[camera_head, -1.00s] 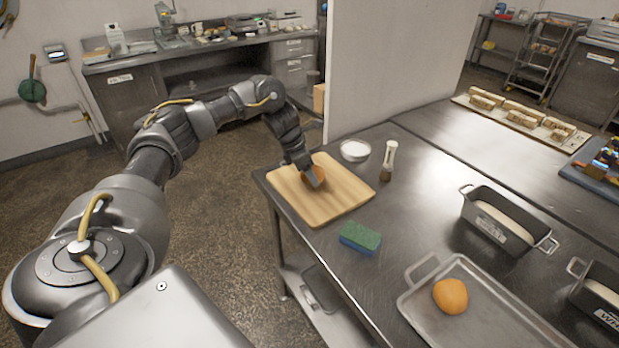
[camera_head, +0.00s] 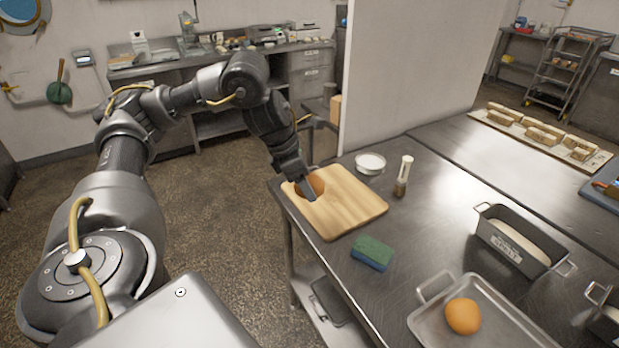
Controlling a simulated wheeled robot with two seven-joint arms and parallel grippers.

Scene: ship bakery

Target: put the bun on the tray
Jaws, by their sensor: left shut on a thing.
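An orange-brown bun (camera_head: 316,182) is at the far left part of the wooden cutting board (camera_head: 350,211), partly hidden by my left gripper. My left gripper (camera_head: 308,189) points down over the board and is shut on this bun. I cannot tell whether the bun touches the board or is just above it. The metal tray (camera_head: 432,317) is at the lower right, cut off by the picture's edge. Another round orange bun (camera_head: 463,316) lies on it. My right gripper is not in view.
A green and blue sponge (camera_head: 371,253) lies between board and tray. A white bowl (camera_head: 370,164) and a shaker (camera_head: 403,176) stand behind the board. A loaf tin with dough (camera_head: 515,243) is beyond the tray. A white partition (camera_head: 415,75) rises behind the table.

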